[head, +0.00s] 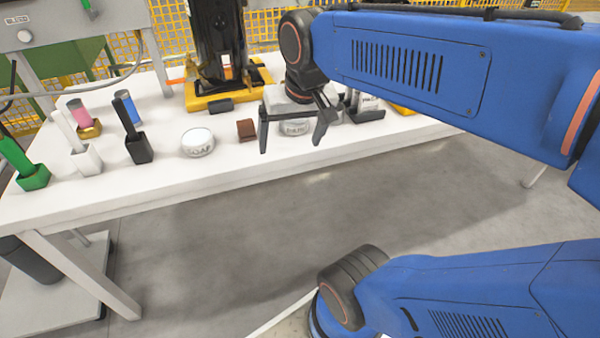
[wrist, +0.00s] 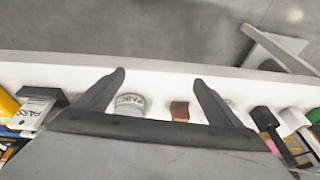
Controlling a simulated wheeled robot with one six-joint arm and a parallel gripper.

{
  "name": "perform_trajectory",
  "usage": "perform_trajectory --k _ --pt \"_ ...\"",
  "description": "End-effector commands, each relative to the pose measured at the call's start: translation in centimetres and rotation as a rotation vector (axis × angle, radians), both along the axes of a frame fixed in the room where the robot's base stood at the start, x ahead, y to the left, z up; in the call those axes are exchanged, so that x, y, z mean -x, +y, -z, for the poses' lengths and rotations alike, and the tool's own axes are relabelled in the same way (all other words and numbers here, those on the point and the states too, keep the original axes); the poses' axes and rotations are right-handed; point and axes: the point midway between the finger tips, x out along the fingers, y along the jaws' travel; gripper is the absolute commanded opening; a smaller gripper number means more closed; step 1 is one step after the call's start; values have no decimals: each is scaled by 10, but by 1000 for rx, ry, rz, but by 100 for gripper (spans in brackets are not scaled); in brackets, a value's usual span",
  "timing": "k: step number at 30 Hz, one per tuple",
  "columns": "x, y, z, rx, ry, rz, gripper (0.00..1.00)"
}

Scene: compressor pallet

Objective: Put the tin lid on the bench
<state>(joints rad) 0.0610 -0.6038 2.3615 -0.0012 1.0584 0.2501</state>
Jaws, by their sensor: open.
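My gripper (head: 291,148) is open and empty, its fingers pointing down over the front of the white bench (head: 170,178). A round grey tin (head: 294,128) with a printed label stands behind and between the fingers in the head view, partly hidden. In the wrist view the labelled tin (wrist: 130,104) is close to the left finger, and my open fingers (wrist: 160,76) hold nothing. A second round tin (head: 197,143), white with lettering, stands further left on the bench. I cannot make out a separate tin lid on either tin.
A small brown block (head: 246,130) stands between the two tins. Green (head: 33,178), white (head: 87,160) and black (head: 138,148) holders stand at the left, with pink and blue cylinders behind. A yellow-based machine (head: 228,93) stands at the back. The front bench strip is clear.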

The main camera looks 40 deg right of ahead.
Motion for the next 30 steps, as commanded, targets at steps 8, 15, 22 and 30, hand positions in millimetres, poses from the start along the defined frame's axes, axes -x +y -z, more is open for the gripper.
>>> perform_trajectory --k 8,15,22,30 --pt "51 15 41 75 -71 -245 89" --pt "60 18 51 94 -86 -300 89" --pt "59 18 51 94 -86 -298 89" --pt "59 18 50 93 -86 -298 89"
